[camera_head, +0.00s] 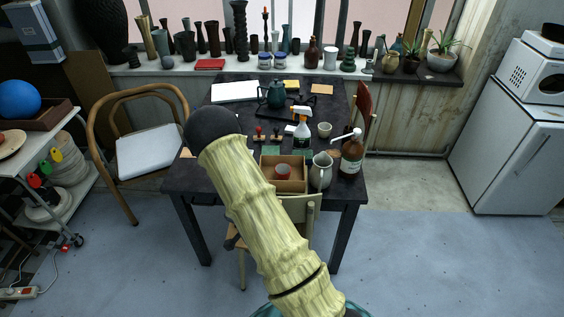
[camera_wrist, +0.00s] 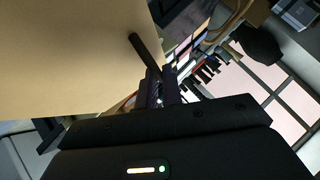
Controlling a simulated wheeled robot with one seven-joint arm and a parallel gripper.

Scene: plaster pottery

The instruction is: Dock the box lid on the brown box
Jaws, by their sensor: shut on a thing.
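The brown box (camera_head: 284,187) stands open near the front edge of the dark table, with a small reddish cup (camera_head: 283,171) inside. In the wrist view a large flat tan panel (camera_wrist: 65,55), which looks like the box lid, fills the upper left close to the camera. In the head view my arm hides the gripper, and the lid does not show there. I cannot tell how far the lid is from the box.
A white pitcher (camera_head: 321,170) stands right beside the box, with a brown pump bottle (camera_head: 351,153) further right. A chair (camera_head: 310,205) is at the table's front. Vases line the windowsill.

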